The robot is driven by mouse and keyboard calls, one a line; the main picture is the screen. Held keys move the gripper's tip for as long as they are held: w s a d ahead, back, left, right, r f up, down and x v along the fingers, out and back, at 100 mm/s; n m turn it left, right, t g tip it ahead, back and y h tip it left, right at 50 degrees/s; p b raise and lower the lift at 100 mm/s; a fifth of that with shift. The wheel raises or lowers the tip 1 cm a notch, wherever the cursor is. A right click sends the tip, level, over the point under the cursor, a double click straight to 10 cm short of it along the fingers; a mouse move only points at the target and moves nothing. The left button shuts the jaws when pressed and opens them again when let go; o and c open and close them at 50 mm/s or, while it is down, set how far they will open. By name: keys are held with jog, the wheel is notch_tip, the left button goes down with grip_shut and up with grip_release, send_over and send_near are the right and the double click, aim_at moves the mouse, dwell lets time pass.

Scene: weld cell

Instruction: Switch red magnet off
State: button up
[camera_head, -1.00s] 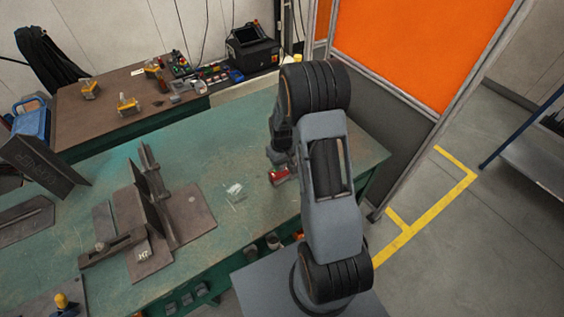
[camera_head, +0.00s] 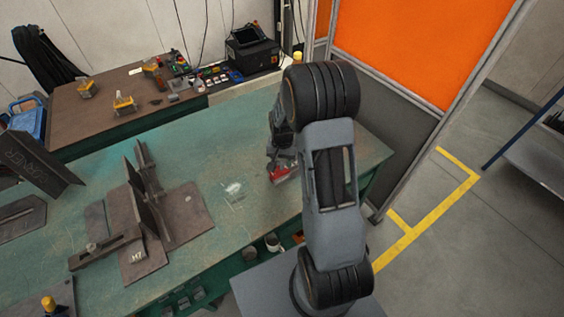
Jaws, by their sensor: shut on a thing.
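The red magnet (camera_head: 279,174) is on the green table near its right end, partly hidden behind my arm. My gripper (camera_head: 279,162) is at the magnet, reaching down to it from above, and is shut on it. The fingertips are largely hidden by the wrist and arm, so which part of the magnet they hold cannot be made out. The state of the magnet's switch is too small to tell.
The green table (camera_head: 225,228) holds a steel angle assembly (camera_head: 150,205) left of my gripper. Dark steel pieces (camera_head: 35,160) stand at the far left. A brown table (camera_head: 75,128) with yellow clamps is behind. An orange screen (camera_head: 395,45) stands at the right.

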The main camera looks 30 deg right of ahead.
jog(key=m+b, duration=0.1)
jog(key=m, duration=0.4)
jog(key=shift+m, duration=0.3)
jog(key=shift+m+b, duration=0.65)
jog(key=shift+m, duration=1.45)
jog(key=shift+r, duration=0.1)
jog(key=o, duration=0.9)
notch_tip(320, 180, up, 14)
jog(key=shift+d+f, duration=0.15)
